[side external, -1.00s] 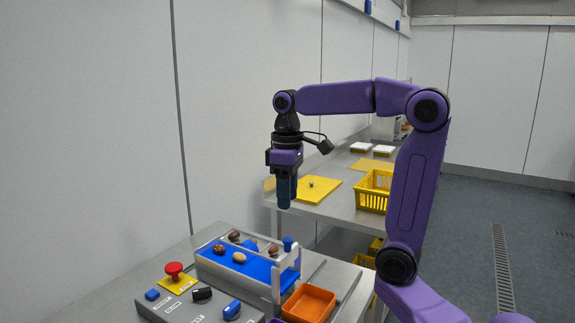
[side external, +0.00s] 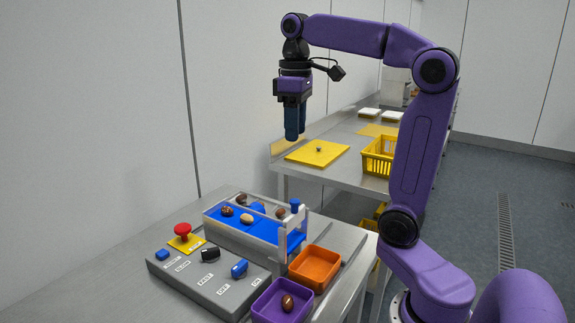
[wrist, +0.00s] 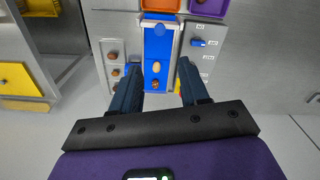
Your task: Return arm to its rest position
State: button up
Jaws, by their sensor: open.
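My gripper (side external: 295,138) hangs with its dark blue fingers pointing down, high above the blue sorting belt (side external: 240,224), with nothing between them. In the wrist view my gripper (wrist: 158,82) has its two fingers well apart on either side of the belt (wrist: 152,50). Several brown dates lie on or beside the belt, including a light brown date (side external: 247,218). A dark brown date (side external: 287,303) lies in the purple tray (side external: 262,306). The orange tray (side external: 325,284) beside it looks empty.
A grey control box (side external: 212,284) with a red button (side external: 182,230) and blue switches stands in front of the belt. A yellow crate (side external: 378,160) and a yellow board (side external: 318,153) are on the table behind. The air around my gripper is clear.

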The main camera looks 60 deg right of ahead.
jog(key=s+a+f+n, duration=0.5)
jog(key=s+a+f, duration=0.2)
jog(key=a+f, duration=0.4)
jog(key=s+a+f+n, duration=0.2)
jog(key=s+f+n, duration=0.2)
jog(key=s+f, duration=0.5)
jog(key=s, duration=0.3)
jog(key=shift+s+a+f+n, duration=0.15)
jog(key=shift+f+n, duration=0.1)
jog(key=shift+n, duration=0.05)
dwell(1.7)
